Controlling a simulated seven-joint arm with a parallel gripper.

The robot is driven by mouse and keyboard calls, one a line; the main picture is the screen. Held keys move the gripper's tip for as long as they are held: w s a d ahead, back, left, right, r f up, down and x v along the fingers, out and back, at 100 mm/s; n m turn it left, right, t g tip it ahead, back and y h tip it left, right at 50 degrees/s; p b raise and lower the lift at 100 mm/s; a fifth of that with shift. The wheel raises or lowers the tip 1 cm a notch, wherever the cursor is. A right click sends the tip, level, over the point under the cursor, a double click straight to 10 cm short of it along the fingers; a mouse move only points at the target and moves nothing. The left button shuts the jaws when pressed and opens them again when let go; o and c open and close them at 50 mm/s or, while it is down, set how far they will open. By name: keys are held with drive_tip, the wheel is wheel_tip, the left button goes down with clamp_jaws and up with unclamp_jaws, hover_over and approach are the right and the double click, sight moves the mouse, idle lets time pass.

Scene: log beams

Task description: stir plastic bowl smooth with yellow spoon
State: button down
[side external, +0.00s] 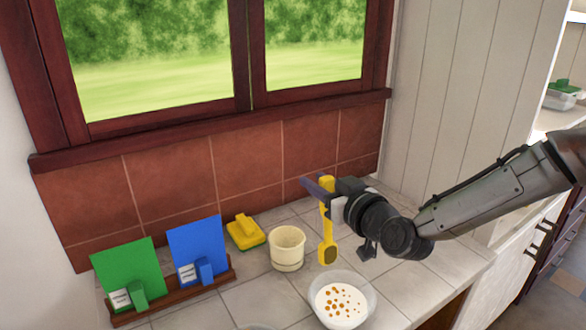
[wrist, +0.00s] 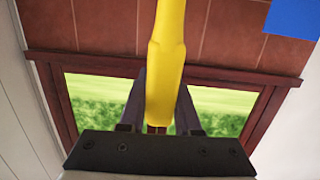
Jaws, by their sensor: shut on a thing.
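The yellow spoon (side external: 327,228) is upright in the side view, its wider end hanging down. My gripper (side external: 322,188) is shut on its upper part and holds it above the counter. In the wrist view the yellow handle (wrist: 166,70) runs between the two fingers of my gripper (wrist: 160,100). The plastic bowl (side external: 371,306) is clear and stands on the counter near the bottom edge of the side view. It holds a white mass with several orange-brown bits on top. The spoon's lower end is apart from the bowl, above and behind it in the picture.
A cream cup (side external: 287,248) stands left of the spoon. A yellow and green sponge (side external: 245,232) lies behind it. Green (side external: 128,275) and blue (side external: 197,247) boards stand in a wooden rack (side external: 175,293) at left. Another rim is cut off at the bottom edge. The tiled wall rises behind.

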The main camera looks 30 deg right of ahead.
sight(326, 181)
drive_tip(key=shift+g+y, duration=0.3)
drive_tip(key=shift+y, duration=0.1)
drive_tip(key=s+r, duration=0.2)
drive_tip(key=s, duration=0.1)
drive_tip(key=s+a, duration=0.1)
drive_tip(key=s, duration=0.1)
drive_tip(key=shift+r, duration=0.4)
drive_tip(key=shift+s+a+n, duration=0.1)
drive_tip(key=shift+a+n, duration=0.05)
drive_tip(key=shift+n, duration=0.15)
drive_tip(key=shift+w+f, duration=0.2)
drive_tip(key=shift+f, duration=0.65)
drive_tip(key=shift+w+f, duration=0.25)
drive_tip(key=shift+f, duration=0.6)
drive_tip(key=shift+w+f, duration=0.2)
drive_tip(key=shift+f, duration=0.65)
drive_tip(key=shift+s+f, duration=0.2)
drive_tip(key=shift+f, duration=0.8)
drive_tip(key=shift+s+f, duration=0.2)
drive_tip(key=shift+f, duration=0.75)
drive_tip(key=shift+s+f, duration=0.2)
drive_tip(key=shift+f, duration=0.8)
